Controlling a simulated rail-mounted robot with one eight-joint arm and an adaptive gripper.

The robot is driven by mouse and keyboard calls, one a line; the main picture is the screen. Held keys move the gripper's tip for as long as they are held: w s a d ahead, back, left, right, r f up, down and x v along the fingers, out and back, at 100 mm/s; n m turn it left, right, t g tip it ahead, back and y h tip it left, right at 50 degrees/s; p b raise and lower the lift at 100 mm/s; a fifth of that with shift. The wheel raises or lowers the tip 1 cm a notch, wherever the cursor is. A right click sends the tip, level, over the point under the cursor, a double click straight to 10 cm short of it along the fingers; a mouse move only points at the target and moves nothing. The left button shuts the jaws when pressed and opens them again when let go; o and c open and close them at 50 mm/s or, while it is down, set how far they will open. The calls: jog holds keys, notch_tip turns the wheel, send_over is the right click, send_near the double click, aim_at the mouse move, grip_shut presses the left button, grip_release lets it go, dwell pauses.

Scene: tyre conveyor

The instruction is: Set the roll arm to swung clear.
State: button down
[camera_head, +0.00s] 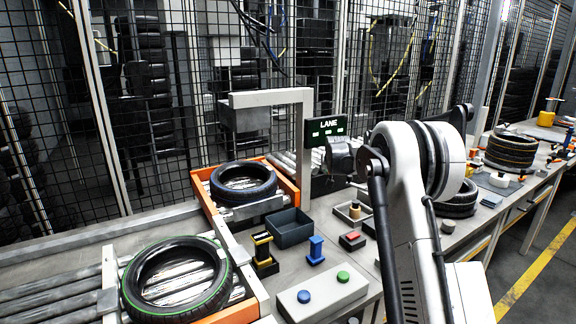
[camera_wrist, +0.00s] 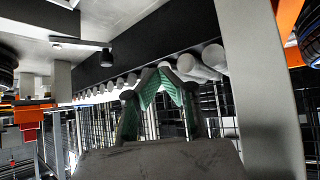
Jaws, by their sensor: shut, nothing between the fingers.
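My gripper (camera_wrist: 160,72) is shut and empty in the wrist view, its green-padded fingers meeting at the tips. In the head view its dark body (camera_head: 341,156) shows beside the LANE sign, with the fingers hard to make out. In the wrist view the fingertips overlap a row of pale roller ends (camera_wrist: 128,80) along a dark rail; I cannot tell whether they touch. No part is clearly marked as the roll arm. A grey plate (camera_head: 254,209) stands in front of the black tyre (camera_head: 243,184) on the orange-sided conveyor, and a grey portal frame (camera_head: 271,98) rises behind it.
A green-lined tyre (camera_head: 176,277) lies on the near rollers. A dark bin (camera_head: 289,228), a yellow-black post (camera_head: 263,248), a blue post (camera_head: 315,250) and a button box (camera_head: 322,296) stand on the bench. Stacked tyres (camera_head: 511,150) are at right. Mesh fencing closes the back.

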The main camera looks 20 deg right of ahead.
jog(key=s+a+r+n, duration=0.1)
jog(key=s+a+r, duration=0.45)
jog(key=s, duration=0.35)
jog(key=s+a+r+g+y, duration=0.1)
jog(key=s+a+r, duration=0.4)
jog(key=s, duration=0.5)
jog(key=s+a+r+n, duration=0.1)
jog(key=s+a+r, duration=0.4)
jog(key=s, duration=0.4)
jog(key=s+a+f, duration=0.3)
jog(key=s+f, duration=0.1)
jog(key=s, duration=0.7)
jog(key=s+a+f+n+y, duration=0.1)
jog(key=s+a+f, duration=0.3)
jog(key=s, duration=0.7)
jog(key=s+a+f+g, duration=0.1)
jog(key=s+a+f, duration=0.2)
jog(key=s, duration=0.9)
jog(key=shift+a+f+y, duration=0.25)
jog(key=shift+f+y, duration=0.15)
jog(key=shift+f, duration=0.15)
